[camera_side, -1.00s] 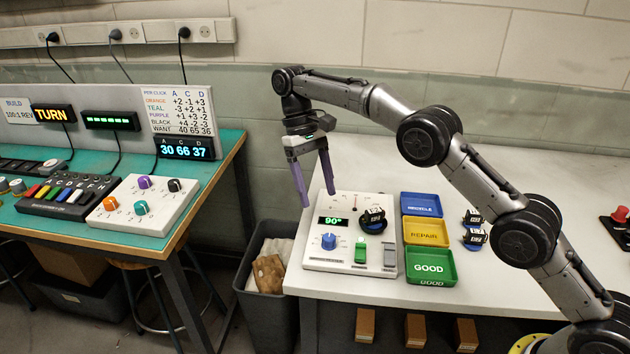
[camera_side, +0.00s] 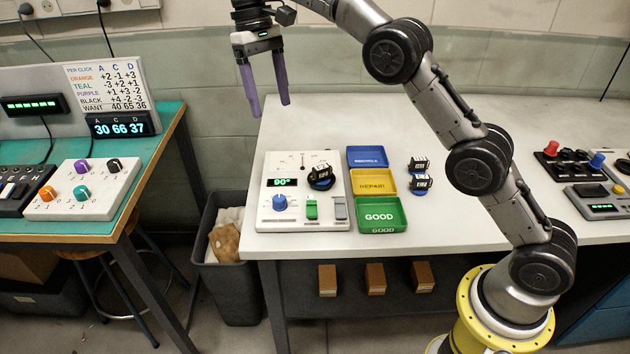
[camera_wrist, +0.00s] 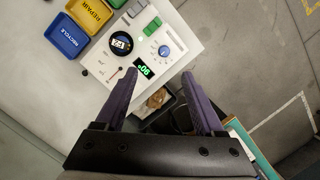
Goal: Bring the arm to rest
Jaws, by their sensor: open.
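My gripper (camera_side: 267,99) hangs in the air above the left end of the white bench (camera_side: 480,235), its two purple fingers pointing down. It is open and nothing is between the fingers. In the wrist view the gripper (camera_wrist: 160,74) shows its fingers well apart. Below it stands a white tester panel (camera_side: 262,212) with a display reading 90°, a blue knob (camera_side: 279,203), a green switch (camera_side: 311,210) and a black servo (camera_side: 321,178) seated on it. The gripper does not touch the panel.
Blue (camera_side: 367,157), yellow (camera_side: 373,182) and green (camera_side: 381,215) trays look empty beside the panel. Two servos (camera_side: 418,165) stand right of them. A grey bin (camera_side: 229,277) is below the bench's left edge. A teal bench (camera_side: 100,227) with a knob box (camera_side: 82,190) is left.

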